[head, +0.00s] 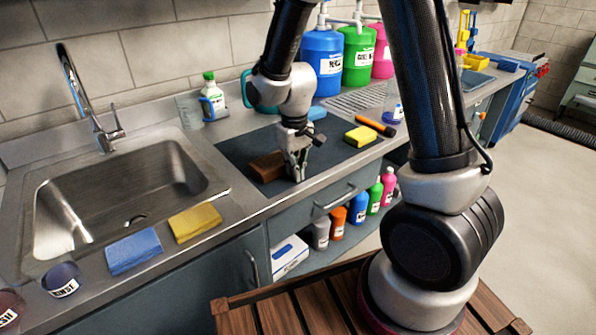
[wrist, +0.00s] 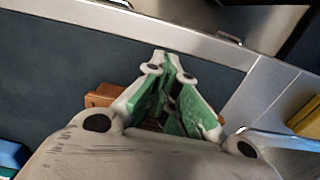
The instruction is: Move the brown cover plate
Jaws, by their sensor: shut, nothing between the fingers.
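A brown piece (head: 266,166), the only brown thing on the counter, lies on the dark mat (head: 235,150) and looks like a small block. My gripper (head: 297,176) is shut and empty, pointing down just to the right of the brown piece in the head view. In the wrist view the brown piece (wrist: 101,95) shows at the left of my shut green-padded fingers (wrist: 172,68), which hide part of it. I cannot tell whether the fingers touch it.
A yellow sponge (head: 360,137) and an orange-and-black tool (head: 376,126) lie on the mat's right part. Large jugs (head: 322,62) stand behind.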

